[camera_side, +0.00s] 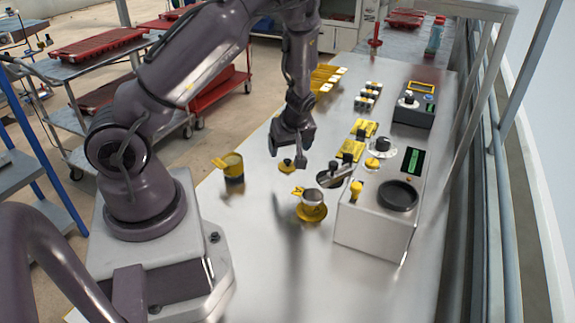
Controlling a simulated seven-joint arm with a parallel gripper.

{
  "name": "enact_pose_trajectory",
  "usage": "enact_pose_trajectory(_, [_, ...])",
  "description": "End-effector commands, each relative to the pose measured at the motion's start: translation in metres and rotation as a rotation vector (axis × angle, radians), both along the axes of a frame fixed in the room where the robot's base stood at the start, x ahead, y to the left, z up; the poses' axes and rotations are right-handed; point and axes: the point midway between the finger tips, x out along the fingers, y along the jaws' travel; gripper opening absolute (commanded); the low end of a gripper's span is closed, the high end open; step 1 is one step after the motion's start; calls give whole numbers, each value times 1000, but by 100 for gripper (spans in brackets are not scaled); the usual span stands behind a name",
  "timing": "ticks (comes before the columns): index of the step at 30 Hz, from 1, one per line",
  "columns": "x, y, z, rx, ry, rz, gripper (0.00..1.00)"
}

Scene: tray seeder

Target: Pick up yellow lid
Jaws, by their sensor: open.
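The yellow lid (286,167), a small round disc with a dark knob on top, appears to lie on the metal table. My gripper (287,152) is open and points down just above it. The fingers stand either side of the lid in the picture. I cannot tell the exact height between fingertips and knob.
A cup on a yellow saucer (312,213) stands in front, right of the lid. A yellow-and-dark cup (233,167) stands to the left. A grey machine box (372,230) is at the right. Yellow packets (351,150) lie behind. The table's front middle is clear.

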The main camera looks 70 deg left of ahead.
Motion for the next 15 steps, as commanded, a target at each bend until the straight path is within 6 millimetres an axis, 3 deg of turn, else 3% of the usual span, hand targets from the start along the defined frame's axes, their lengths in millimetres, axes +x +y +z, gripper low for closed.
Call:
enact_pose_trajectory(7, [0,8,-19,-1,2,1,79])
enact_pose_trajectory(15, [4,22,-54,-1,2,0,79])
